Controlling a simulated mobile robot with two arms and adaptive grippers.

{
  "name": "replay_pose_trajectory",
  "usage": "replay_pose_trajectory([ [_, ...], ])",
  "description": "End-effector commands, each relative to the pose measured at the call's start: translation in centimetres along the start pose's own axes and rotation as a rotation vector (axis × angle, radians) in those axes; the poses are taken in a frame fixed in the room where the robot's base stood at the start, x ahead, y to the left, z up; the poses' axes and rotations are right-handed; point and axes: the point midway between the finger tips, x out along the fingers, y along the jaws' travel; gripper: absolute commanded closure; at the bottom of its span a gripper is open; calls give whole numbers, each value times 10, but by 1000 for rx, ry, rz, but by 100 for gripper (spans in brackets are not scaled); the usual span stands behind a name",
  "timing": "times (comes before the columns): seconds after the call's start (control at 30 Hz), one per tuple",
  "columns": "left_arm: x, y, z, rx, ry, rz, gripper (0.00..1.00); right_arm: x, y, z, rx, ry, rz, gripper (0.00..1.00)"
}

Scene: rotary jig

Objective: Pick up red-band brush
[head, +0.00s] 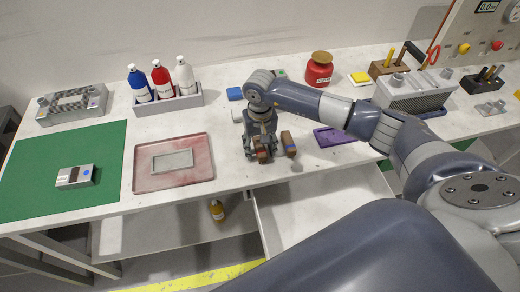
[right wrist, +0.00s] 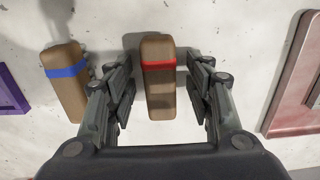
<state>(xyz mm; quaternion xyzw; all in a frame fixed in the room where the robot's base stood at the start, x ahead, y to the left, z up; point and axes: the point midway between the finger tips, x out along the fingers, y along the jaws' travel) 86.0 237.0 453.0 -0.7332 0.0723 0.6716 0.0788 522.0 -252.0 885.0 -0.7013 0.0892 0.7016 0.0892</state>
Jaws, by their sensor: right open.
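The red-band brush is a brown wooden block with a red stripe; it lies on the white bench and shows in the right wrist view (right wrist: 158,88) between my right gripper's fingers. My right gripper (right wrist: 160,98) is open around the brush, with a gap on each side. In the head view the right gripper (head: 262,150) points down at the bench and partly hides the red-band brush (head: 264,157). My left gripper is not in view.
A blue-band brush (right wrist: 66,85) lies close beside one finger of the right gripper; it also shows in the head view (head: 288,143). A reddish tray (head: 145,180) lies to the left and a purple tray (head: 330,138) to the right. An open drawer (head: 300,210) is below the bench edge.

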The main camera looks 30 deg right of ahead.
Motion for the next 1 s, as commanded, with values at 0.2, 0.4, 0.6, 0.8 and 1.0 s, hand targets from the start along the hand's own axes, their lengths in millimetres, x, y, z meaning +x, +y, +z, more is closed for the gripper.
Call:
replay_pose_trajectory([
  [0.2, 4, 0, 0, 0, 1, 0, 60, 2, 0, 0, 0, 1, 0, 52],
  [0.4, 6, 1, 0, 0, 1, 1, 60, 3, 0, 0, 0, 1, 0, 52],
  [0.6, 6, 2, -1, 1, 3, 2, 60, 2, 0, 0, 1, 0, 0, 52],
  [0.8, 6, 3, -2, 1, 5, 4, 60, 3, 0, 0, 1, 0, 0, 81],
  [1.0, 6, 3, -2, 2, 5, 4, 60, 3, 0, 0, 1, 0, 0, 100],
])
